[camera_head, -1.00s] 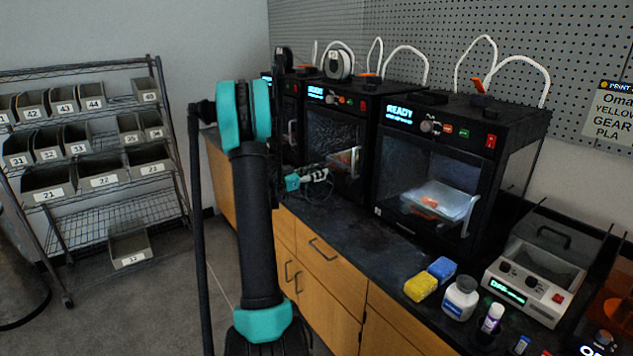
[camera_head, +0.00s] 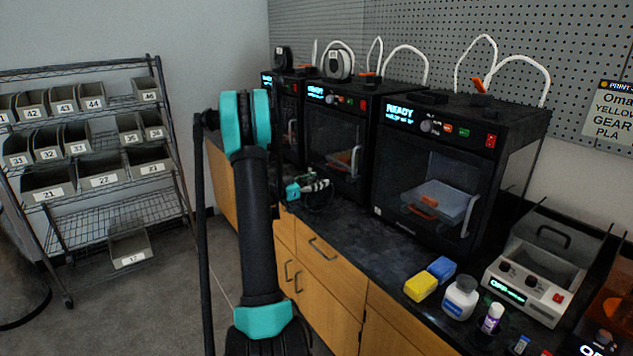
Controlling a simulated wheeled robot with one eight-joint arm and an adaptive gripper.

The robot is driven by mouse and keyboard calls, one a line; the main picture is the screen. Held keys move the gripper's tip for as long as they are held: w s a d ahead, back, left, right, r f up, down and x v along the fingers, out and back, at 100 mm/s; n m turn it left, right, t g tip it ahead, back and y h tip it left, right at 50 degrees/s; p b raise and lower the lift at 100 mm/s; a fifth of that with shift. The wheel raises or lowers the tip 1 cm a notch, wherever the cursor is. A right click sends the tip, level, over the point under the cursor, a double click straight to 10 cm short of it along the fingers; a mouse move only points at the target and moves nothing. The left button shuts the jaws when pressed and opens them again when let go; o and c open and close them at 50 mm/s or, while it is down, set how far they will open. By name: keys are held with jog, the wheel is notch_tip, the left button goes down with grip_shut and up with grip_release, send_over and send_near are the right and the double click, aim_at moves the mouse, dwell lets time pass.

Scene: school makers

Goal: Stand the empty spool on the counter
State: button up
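My gripper (camera_head: 318,186) is small and far off, over the counter (camera_head: 352,226) in front of the middle printer, partly behind my own arm. Its teal and grey parts show, but I cannot tell whether its fingers are open or shut. A dark shape lies at or just below it, too small and dark to identify. A white-sided spool (camera_head: 338,65) stands upright on top of the middle printer. A darker spool (camera_head: 283,57) stands on the left printer. I cannot tell which spool is empty.
Black printers (camera_head: 460,160) line the back of the counter. At the front right are a yellow block (camera_head: 420,287), a blue block (camera_head: 441,268), a white jar (camera_head: 460,298), a glue stick (camera_head: 491,318) and a grey device (camera_head: 534,272). The counter between gripper and blocks looks clear.

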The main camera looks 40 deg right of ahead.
jog(key=shift+r, duration=0.15)
jog(key=s+a+f+n+t+y, duration=0.15)
jog(key=a+n+y, duration=0.35)
jog(key=a, duration=1.5)
jog(key=s+a+f+n+t+y, duration=0.1)
jog(key=s+a+n+y, duration=0.3)
jog(key=a, duration=0.7)
jog(key=s+a+f+n+t+y, duration=0.2)
jog(key=s+a+f+n+y, duration=0.2)
jog(key=s+a, duration=0.3)
jog(key=s+a+f+n+t+y, duration=0.1)
jog(key=s+a+n+y, duration=0.4)
jog(key=a, duration=1)
jog(key=shift+s+a+f+n, duration=0.15)
jog(key=shift+s+f+n, duration=0.45)
jog(key=shift+s+f, duration=0.25)
jog(key=shift+t, duration=0.25)
